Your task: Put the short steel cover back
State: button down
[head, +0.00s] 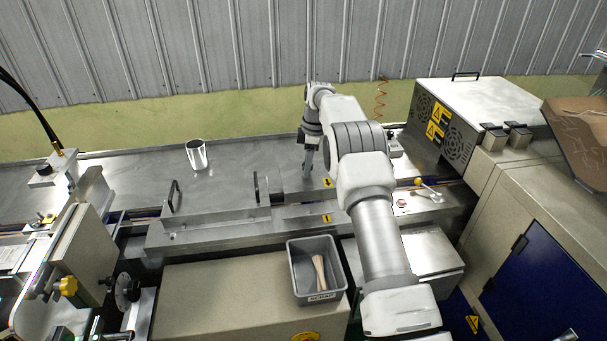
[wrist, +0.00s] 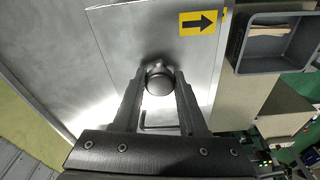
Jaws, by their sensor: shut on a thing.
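The short steel cover (head: 296,187) is a shiny metal plate with a yellow arrow label, lying along the machine's bed in the head view. In the wrist view the cover (wrist: 135,35) fills the upper middle. Its dark round knob (wrist: 160,83) sits between my fingers. My gripper (wrist: 157,88) is shut on this knob, with one finger on each side. In the head view my gripper (head: 308,168) points down at the cover from behind my arm. The cover's underside is hidden, so I cannot tell whether it is raised.
A long cover (head: 215,216) with a black handle lies to the left. A grey bin (head: 298,289) holding a pale stick-like object stands in front. A shiny cup (head: 197,154) stands on the steel table at the back. A vented machine box (head: 478,110) is at right.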

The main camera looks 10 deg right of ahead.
jog(key=shift+w+a+f, duration=0.35)
jog(key=shift+w+a, duration=0.05)
jog(key=shift+a, duration=0.15)
jog(key=shift+f+p, duration=0.65)
jog(key=shift+f, duration=1.3)
jog(key=shift+f, duration=0.1)
jog(key=shift+c, duration=2.3)
grip_release()
jog(key=shift+f, duration=0.1)
